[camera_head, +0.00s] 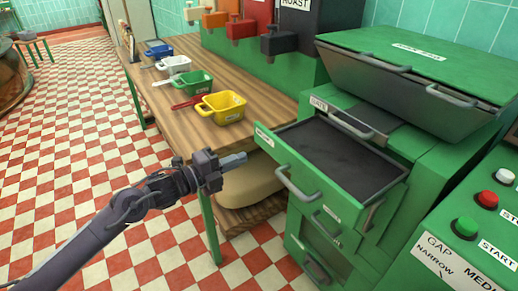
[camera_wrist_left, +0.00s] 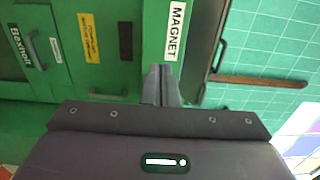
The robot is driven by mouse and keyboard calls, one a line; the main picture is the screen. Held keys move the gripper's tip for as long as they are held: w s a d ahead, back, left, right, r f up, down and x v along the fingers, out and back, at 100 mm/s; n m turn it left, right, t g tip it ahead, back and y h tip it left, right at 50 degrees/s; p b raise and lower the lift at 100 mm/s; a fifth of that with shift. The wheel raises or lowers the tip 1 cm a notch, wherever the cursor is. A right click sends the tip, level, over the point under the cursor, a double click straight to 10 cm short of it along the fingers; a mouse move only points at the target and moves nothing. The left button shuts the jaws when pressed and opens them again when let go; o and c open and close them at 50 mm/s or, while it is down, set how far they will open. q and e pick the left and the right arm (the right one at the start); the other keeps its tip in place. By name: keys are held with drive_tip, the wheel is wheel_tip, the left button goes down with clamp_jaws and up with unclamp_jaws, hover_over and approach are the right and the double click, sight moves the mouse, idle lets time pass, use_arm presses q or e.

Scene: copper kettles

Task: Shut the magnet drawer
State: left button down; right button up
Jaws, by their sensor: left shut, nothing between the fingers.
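The magnet drawer (camera_head: 273,152) is pulled out from the green machine, its dark inside showing in the head view. Its front has a small label and a grey bar handle (camera_head: 296,190). In the left wrist view a white MAGNET label (camera_wrist_left: 177,30) marks a green panel. My left gripper (camera_head: 243,158) is shut and empty, its tip close to the left end of the drawer front. In the left wrist view its fingers (camera_wrist_left: 160,85) overlap the panel beside the label; whether they touch, I cannot tell. My right gripper is not in view.
A wooden table (camera_head: 180,97) on the left holds blue, white, green and yellow bins. A tan sack (camera_head: 252,180) lies beneath it. More handled drawer fronts (camera_head: 325,235) are below the open drawer. A button panel (camera_head: 460,245) stands at right. The checkered floor (camera_head: 70,150) at left is clear.

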sight(269, 147)
use_arm(q)
drive_tip(key=x, duration=0.6)
drive_tip(key=shift+r+p, duration=0.1)
drive_tip(key=shift+p, duration=0.25)
drive_tip(key=shift+w+d, duration=0.3)
drive_tip(key=shift+d, duration=0.05)
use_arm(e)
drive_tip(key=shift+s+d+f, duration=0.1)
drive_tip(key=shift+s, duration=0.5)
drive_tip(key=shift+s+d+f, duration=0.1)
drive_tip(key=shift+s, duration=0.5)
